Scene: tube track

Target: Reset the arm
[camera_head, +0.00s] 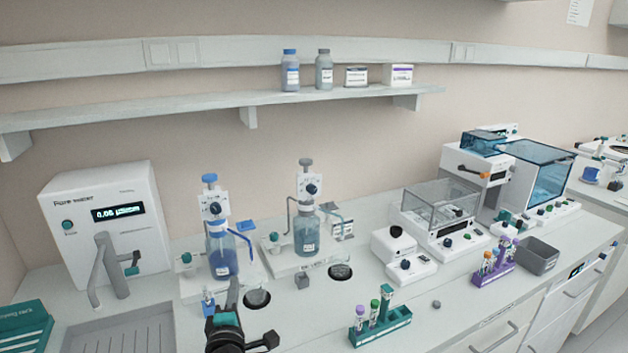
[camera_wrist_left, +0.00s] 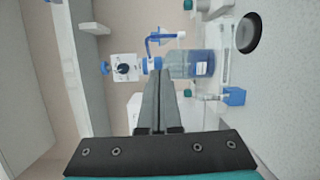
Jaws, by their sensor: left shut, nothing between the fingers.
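My left gripper (camera_head: 235,283) is at the bottom of the head view, in front of the blue-liquid bottle (camera_head: 222,252). Its fingers are together with nothing between them. They also show shut in the left wrist view (camera_wrist_left: 161,75), pointing toward the same bottle (camera_wrist_left: 188,64). I cannot tell how far the fingertips are from the bottle. A small blue item (camera_head: 208,301) stands left of the gripper. My right gripper is not in view.
A green rack (camera_head: 385,328) with capped tubes stands right of my gripper, and a purple rack (camera_head: 493,272) farther right. A second bottle dispenser (camera_head: 308,232) stands behind. The water machine (camera_head: 112,222) and sink (camera_head: 120,335) are left. The counter between the racks is mostly clear.

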